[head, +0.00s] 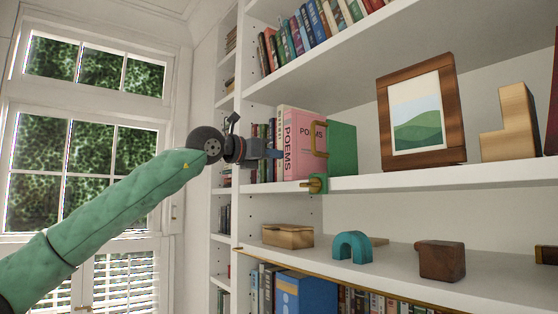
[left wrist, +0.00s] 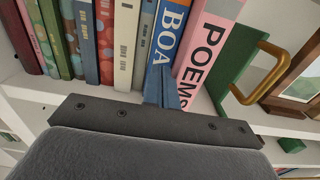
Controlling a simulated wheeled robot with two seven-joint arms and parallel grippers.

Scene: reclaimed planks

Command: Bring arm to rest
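My left arm comes in from the left in the head view. My left gripper (head: 277,154) is at the upper shelf, in front of the row of books beside a pink POEMS book (head: 296,145). In the left wrist view its narrow blue fingers (left wrist: 162,92) are together, with nothing visible between them. They point at the spines near a blue book (left wrist: 172,32) and the pink book (left wrist: 203,45). Whether the fingertips touch a spine I cannot tell. My right gripper is not in view.
A green block (head: 342,146) with a brass handle (head: 319,140) stands right of the pink book. A framed picture (head: 419,112) and a wooden block (head: 509,122) stand farther right. Below are a wooden box (head: 288,236), a blue arch (head: 352,246) and a dark block (head: 441,260). A window is left.

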